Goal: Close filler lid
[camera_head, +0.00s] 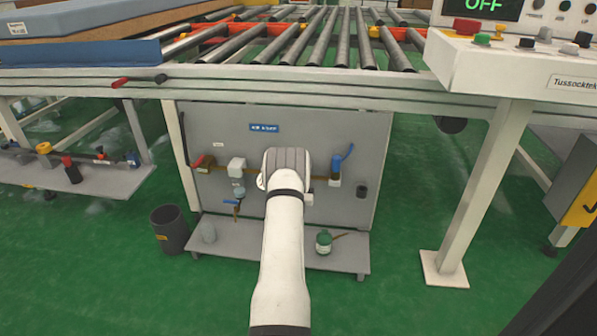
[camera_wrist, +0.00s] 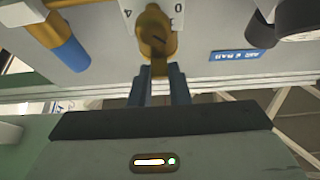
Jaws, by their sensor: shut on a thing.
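In the wrist view my gripper (camera_wrist: 160,73) has its two dark fingers closed around the tab of a brass-coloured rotary handle (camera_wrist: 156,32). The handle sits on a white plate (camera_wrist: 177,18) with the marks 0 and 4 near it. The wrist picture is upside down. In the head view my arm's wrist covers the middle of the grey panel (camera_head: 230,125) and hides the gripper and the handle. No part can be clearly told as the filler lid. A jar with a green top (camera_head: 323,240) stands on the low shelf.
A blue-handled brass valve (camera_wrist: 70,48) is beside the handle in the wrist view. Roller conveyor (camera_head: 300,42) runs above the panel. A dark bin (camera_head: 170,230) stands left of the low shelf (camera_head: 270,257). A white leg (camera_head: 485,185) stands right. Green floor is open between.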

